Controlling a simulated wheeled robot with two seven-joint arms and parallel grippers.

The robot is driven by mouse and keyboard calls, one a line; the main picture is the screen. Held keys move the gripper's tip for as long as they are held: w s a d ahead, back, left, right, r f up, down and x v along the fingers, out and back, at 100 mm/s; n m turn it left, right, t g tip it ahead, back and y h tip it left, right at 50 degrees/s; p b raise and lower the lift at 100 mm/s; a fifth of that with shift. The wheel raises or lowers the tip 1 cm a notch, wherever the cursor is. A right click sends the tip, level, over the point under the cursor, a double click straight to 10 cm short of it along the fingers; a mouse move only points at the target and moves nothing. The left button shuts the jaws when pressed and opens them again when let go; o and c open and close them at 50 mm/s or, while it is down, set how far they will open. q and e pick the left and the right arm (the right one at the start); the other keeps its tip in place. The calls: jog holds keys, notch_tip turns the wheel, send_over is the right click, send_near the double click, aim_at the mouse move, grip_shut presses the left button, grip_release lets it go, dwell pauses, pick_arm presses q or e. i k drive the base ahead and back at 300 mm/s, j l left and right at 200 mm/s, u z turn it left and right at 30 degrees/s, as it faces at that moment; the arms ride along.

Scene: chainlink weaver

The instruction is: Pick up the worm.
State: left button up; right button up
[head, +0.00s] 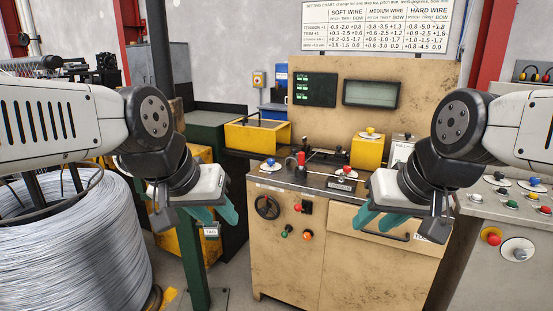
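I cannot pick out the worm with certainty in the head view. The dark machine top (315,177) carries small fittings, including a red-knobbed lever (300,160).
A large wire coil (75,240) fills the lower left. A green post (193,265) stands beside it. A grey control console (507,225) is at right. A settings chart (385,27) hangs behind.

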aim_at(295, 156)
jog(key=i+l, duration=0.2)
jog(key=i, duration=0.25)
jog(key=i+l, duration=0.15)
jog(key=i, duration=0.3)
jog(key=i+l, duration=0.2)
jog(key=i, duration=0.25)
jog(key=i+l, duration=0.2)
jog(key=i, duration=0.2)
